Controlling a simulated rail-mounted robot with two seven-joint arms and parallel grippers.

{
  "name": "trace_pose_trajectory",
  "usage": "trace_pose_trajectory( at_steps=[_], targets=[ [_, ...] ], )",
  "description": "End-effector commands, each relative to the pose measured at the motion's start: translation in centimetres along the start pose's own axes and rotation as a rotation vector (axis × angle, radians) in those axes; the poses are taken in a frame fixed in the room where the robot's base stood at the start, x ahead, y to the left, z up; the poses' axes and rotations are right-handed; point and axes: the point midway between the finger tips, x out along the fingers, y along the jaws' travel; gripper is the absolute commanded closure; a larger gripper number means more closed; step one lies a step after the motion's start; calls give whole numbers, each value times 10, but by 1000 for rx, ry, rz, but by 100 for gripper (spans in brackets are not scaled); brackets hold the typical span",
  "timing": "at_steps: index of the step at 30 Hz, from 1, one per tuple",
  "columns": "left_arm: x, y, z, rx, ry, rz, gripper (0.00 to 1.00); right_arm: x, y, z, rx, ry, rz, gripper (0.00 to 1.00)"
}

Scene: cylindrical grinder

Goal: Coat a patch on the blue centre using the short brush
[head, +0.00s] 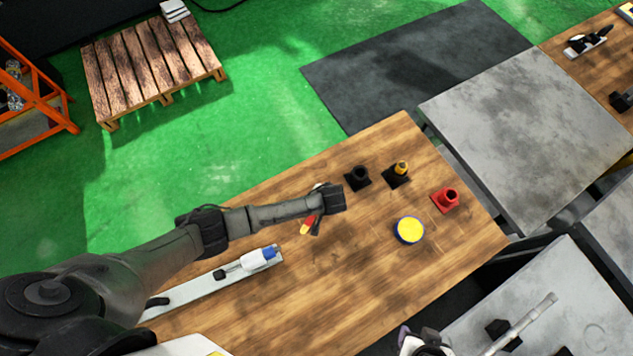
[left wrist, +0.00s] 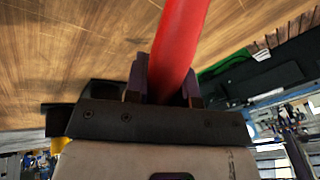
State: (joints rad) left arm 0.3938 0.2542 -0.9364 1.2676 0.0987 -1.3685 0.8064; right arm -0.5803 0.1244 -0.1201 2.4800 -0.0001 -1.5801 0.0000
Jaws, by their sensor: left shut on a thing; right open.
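My left gripper (head: 318,213) is shut on a brush with a red handle (head: 309,221) and a yellowish end, held above the wooden table. The red handle also fills the jaws in the left wrist view (left wrist: 180,45); its far end is cut off there. The blue centre (head: 268,253) is the blue tip on a white body, on a pale rail at the table's left part. The brush is to the right of and beyond it, apart from it. My right gripper (head: 420,341) is open at the bottom edge, partly cut off.
A round pot with yellow top and blue rim (head: 408,231) stands on the table (head: 345,270). Behind it are an empty-looking black holder (head: 358,178), a black holder with a yellow-topped item (head: 397,176) and a red holder (head: 446,200). The table's middle is clear.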

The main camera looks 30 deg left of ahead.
Motion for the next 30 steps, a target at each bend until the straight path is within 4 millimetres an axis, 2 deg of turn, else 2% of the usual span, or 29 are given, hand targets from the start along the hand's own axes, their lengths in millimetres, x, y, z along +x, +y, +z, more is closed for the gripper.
trace_pose_trajectory(
  at_steps=[5,18,30],
  targets=[
    [-4,-3,7,4,-1,0,100,-8,-1,-3,4,1,-3,43],
    [-10,-12,42,21,5,-1,100,-35,-1,-12,8,1,-6,43],
    [-10,-14,54,28,8,-2,100,-42,2,-14,1,0,0,43]
  ],
)
